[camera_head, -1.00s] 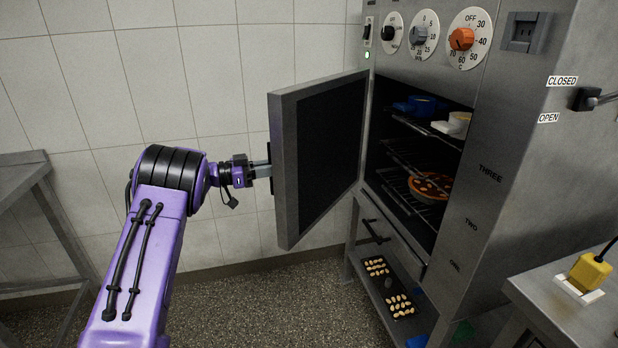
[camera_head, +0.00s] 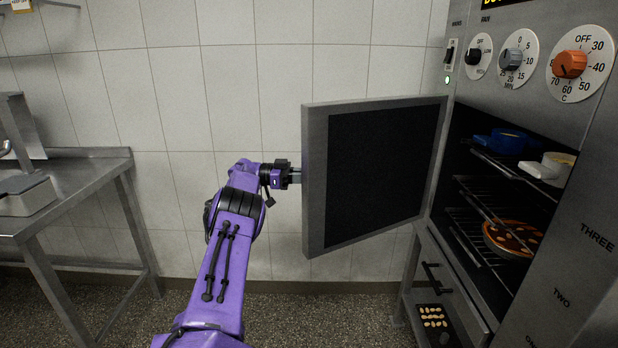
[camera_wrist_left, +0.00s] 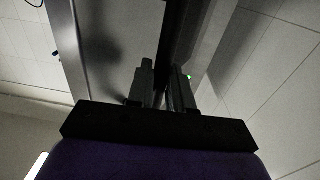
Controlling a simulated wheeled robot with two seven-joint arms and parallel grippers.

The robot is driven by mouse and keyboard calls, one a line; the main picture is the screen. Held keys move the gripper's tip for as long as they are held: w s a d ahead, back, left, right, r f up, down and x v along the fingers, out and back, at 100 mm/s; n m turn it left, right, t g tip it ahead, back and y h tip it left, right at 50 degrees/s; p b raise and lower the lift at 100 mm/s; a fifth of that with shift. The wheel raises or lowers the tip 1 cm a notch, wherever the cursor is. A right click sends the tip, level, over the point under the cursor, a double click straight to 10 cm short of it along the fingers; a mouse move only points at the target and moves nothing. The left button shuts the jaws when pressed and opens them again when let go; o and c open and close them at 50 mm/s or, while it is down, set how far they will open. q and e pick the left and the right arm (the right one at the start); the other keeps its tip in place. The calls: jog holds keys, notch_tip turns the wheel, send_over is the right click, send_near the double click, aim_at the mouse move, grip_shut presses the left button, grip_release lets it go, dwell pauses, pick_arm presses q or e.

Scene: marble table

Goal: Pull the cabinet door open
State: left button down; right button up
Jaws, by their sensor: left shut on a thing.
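The cabinet door (camera_head: 385,175) is a grey metal frame with a dark inner panel. It stands swung wide open to the left of the oven-like cabinet (camera_head: 590,215), hinged at the cabinet's left edge. My left gripper (camera_head: 297,176) is at the door's outer left edge, its fingertips partly hidden behind the door. In the left wrist view the two fingers (camera_wrist_left: 167,88) are shut on a dark bar-like part, apparently the door handle (camera_wrist_left: 180,50). My right gripper is in neither view.
Inside the cabinet are racks with a blue pot (camera_head: 507,140), a white dish (camera_head: 550,168) and a pie (camera_head: 512,238). A drawer (camera_head: 452,285) and a tray of small pale pieces (camera_head: 434,317) are below. A steel table (camera_head: 85,170) stands left.

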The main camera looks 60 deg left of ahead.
pick_arm(q)
jog(key=shift+w+d+r, duration=0.15)
jog(key=c, duration=1.2)
grip_release()
jog(key=shift+o, duration=0.2)
jog(key=shift+w+d, duration=0.1)
jog(key=shift+w, duration=0.15)
jog(key=v, duration=0.7)
jog(key=shift+s+b, duration=0.25)
jog(key=shift+b, duration=0.05)
jog(key=shift+a, duration=0.2)
